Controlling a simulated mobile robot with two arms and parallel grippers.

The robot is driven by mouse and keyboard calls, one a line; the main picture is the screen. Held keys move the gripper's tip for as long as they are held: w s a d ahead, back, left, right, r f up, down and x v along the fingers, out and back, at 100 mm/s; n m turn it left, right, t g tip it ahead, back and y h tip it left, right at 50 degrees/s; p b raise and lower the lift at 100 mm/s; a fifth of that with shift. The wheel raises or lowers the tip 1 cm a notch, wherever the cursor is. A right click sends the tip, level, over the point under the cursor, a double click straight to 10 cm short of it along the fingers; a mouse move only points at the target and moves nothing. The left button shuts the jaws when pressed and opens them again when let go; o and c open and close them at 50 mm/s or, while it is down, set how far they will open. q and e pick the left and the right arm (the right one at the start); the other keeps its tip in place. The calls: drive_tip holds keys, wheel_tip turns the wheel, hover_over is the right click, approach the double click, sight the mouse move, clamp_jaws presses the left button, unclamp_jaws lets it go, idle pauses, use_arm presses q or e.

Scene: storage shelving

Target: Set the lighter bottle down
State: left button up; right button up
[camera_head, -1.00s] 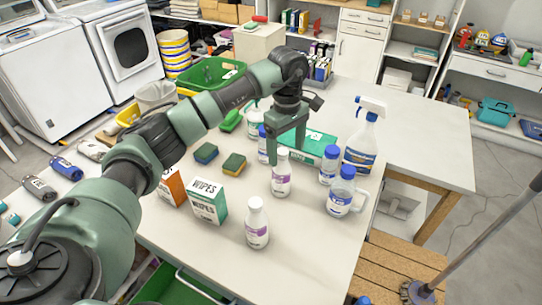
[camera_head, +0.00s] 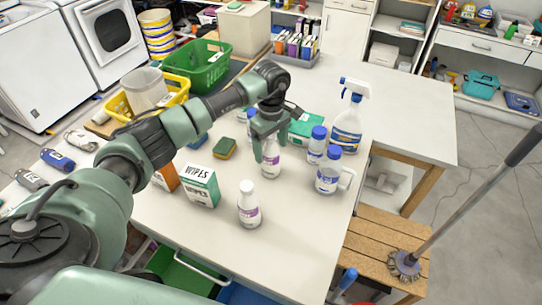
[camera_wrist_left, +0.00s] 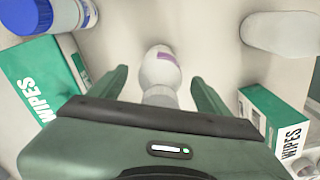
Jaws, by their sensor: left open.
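Two white bottles with purple labels stand upright on the table (camera_head: 310,240). The farther bottle (camera_head: 271,166) is under my left gripper (camera_head: 269,150). The nearer bottle (camera_head: 249,208) stands apart, closer to the front edge. In the left wrist view, my left gripper's fingers (camera_wrist_left: 162,88) are open on either side of a white bottle (camera_wrist_left: 160,68), with gaps showing beside it. I cannot tell by sight which bottle is lighter. My right gripper is not in view.
Wipes boxes (camera_head: 200,186) stand left of the bottles, with a sponge (camera_head: 225,148) behind. Blue-capped bottles (camera_head: 328,172) and a spray bottle (camera_head: 347,125) stand close on the right. The table's front right is clear.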

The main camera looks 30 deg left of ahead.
use_arm(q)
drive_tip(key=c, duration=1.4)
drive_tip(key=shift+r, duration=0.1)
drive_tip(key=shift+c, duration=0.2)
